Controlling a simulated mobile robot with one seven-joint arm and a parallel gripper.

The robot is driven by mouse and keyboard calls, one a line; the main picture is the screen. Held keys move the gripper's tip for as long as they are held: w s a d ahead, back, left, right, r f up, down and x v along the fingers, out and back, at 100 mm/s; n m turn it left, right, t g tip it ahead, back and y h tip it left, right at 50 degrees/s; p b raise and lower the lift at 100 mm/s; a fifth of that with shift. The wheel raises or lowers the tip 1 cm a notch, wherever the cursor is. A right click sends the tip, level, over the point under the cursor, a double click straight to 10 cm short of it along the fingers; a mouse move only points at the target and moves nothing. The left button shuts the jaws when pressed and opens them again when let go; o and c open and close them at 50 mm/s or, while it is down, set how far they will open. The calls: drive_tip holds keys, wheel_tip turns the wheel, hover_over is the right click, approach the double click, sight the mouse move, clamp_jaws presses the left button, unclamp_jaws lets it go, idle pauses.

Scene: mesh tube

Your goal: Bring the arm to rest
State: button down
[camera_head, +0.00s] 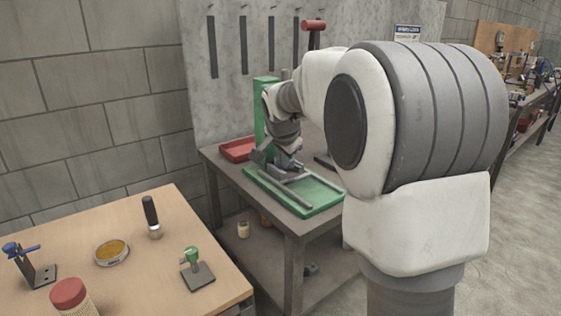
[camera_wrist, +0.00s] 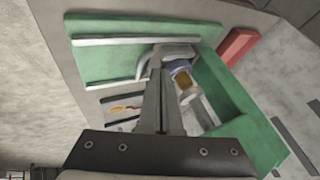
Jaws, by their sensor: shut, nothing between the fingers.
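My arm reaches across the right half of the head view, over a grey workbench. My gripper (camera_wrist: 156,68) is shut with nothing between its fingers. It is above a green plate with grey rails (camera_wrist: 100,62), close to a green upright column (camera_wrist: 215,85). In the head view the gripper (camera_head: 287,164) is small and partly hidden by my wrist, over the back part of the green plate (camera_head: 318,195). A blue and amber part (camera_wrist: 182,80) sits just beside the fingertips in the wrist view.
A red tray (camera_head: 237,150) lies at the bench's back left. The wooden table (camera_head: 130,240) at front left holds a black-handled tool (camera_head: 151,215), an amber tin (camera_head: 111,252), a green-knobbed clamp (camera_head: 192,265), a blue clamp (camera_head: 22,262) and a red-capped container (camera_head: 70,292). A wall stands behind.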

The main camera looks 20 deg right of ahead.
drive_tip(key=s+a+r+n+y, duration=0.1)
drive_tip(key=s+a+r+n, duration=0.15)
drive_tip(key=s, duration=0.65)
drive_tip(key=s+a+r+n, duration=0.2)
drive_tip(key=s+n, duration=0.1)
drive_tip(key=s, duration=0.6)
drive_tip(key=s+a+f+n+g+y, duration=0.1)
drive_tip(key=s+a+f+n, duration=0.2)
drive_tip(key=s, duration=0.6)
drive_tip(key=s+a+f+n, duration=0.1)
drive_tip(key=s+f+n, duration=0.3)
drive_tip(key=s, duration=0.6)
wheel_tip(320, 180, up, 18)
drive_tip(key=p, duration=1.7)
drive_tip(key=shift+w+d+f, duration=0.2)
drive_tip(key=shift+w+f, duration=0.05)
drive_tip(key=shift+w, duration=0.15)
